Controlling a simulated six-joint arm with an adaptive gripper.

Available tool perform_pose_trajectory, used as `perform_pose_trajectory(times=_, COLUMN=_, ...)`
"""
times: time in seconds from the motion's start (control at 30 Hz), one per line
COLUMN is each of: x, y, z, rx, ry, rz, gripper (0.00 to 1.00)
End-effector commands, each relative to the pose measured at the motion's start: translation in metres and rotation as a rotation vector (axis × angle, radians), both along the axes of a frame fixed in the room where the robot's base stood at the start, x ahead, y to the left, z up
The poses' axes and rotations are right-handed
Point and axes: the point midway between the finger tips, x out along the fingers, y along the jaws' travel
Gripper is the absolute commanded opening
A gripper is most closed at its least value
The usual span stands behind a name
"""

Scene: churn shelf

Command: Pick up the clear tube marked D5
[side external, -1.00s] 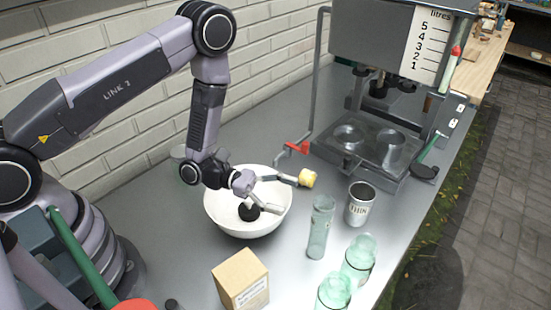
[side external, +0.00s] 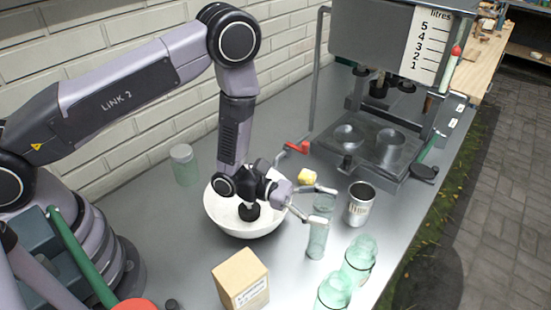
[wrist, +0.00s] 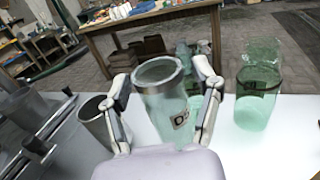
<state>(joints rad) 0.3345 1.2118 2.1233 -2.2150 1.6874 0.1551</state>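The clear tube (side external: 317,240) stands upright on the bench in the side view, right of the white bowl. In the wrist view the tube (wrist: 165,108) is in the middle, with a label starting with "D"; the rest of the label is hidden or turned away. My gripper (side external: 330,205) is at the tube's upper part. In the wrist view my gripper (wrist: 165,88) is open, one finger on each side of the tube, with a visible gap on the right side. The gap on the left looks smaller.
A metal cup (side external: 360,207) stands just right of the tube. Green-tinted jars (side external: 359,258) stand in front. The white bowl (side external: 215,212) is under my wrist, and a cardboard box (side external: 240,280) is at the front. A yellow object (side external: 307,176) and red-handled lever (side external: 298,147) lie behind.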

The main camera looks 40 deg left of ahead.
Motion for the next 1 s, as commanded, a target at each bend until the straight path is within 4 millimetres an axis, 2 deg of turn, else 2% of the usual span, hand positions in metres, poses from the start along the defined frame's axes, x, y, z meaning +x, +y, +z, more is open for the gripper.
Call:
perform_pose_trajectory(times=0.07, x=0.000, y=0.000, z=0.000, rx=0.000, ry=0.000, rz=0.000, gripper=0.49)
perform_pose_trajectory(times=0.43, x=0.000, y=0.000, z=0.000, rx=0.000, ry=0.000, rz=0.000, gripper=0.01)
perform_pose_trajectory(times=0.77, x=0.000, y=0.000, z=0.004, rx=-0.001, ry=-0.001, rz=0.000, gripper=0.00)
perform_pose_trajectory(times=0.87, x=0.000, y=0.000, z=0.014, rx=-0.001, ry=-0.003, rz=0.000, gripper=0.00)
perform_pose_trajectory(times=1.0, x=0.000, y=0.000, z=0.038, rx=-0.002, ry=-0.005, rz=0.000, gripper=0.00)
